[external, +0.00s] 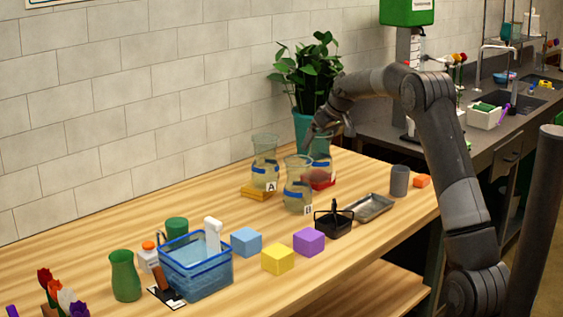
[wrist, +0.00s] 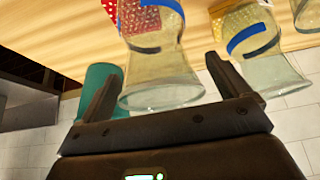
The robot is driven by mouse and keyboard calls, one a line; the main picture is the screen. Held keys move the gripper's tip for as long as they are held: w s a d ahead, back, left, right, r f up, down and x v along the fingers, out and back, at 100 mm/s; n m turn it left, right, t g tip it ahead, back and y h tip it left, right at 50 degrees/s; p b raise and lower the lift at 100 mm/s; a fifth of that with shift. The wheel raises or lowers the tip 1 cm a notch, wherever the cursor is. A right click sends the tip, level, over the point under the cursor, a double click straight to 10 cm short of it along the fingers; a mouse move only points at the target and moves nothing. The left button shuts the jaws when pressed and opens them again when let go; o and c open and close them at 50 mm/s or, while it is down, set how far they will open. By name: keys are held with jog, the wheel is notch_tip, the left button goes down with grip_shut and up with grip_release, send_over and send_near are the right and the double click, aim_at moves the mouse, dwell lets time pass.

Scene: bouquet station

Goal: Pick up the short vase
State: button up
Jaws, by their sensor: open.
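Three clear glass vases with blue bands stand on the wooden table. Vase A (external: 264,165) is on a yellow coaster, vase B (external: 297,190) is in front, and a third vase (external: 321,160) is on a red coaster (external: 318,184), partly hidden behind B. I cannot tell from the pictures which is called short. My gripper (wrist: 163,70) is open, pointing down at the red-coaster vase. In the wrist view this vase (wrist: 160,75) lies between the spread fingers, its rim close to the palm. Vase A (wrist: 265,55) is to the right.
A potted plant in a teal pot (external: 303,125) stands close behind. A black basket (external: 333,222), a metal tray (external: 372,208) and a grey cup (external: 400,181) are in front and to the right. A blue tub (external: 195,270) and a green vase (external: 125,277) are at the left.

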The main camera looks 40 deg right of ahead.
jog(key=shift+c, duration=0.3)
jog(key=c, duration=1.8)
jog(key=shift+r, duration=0.1)
grip_shut()
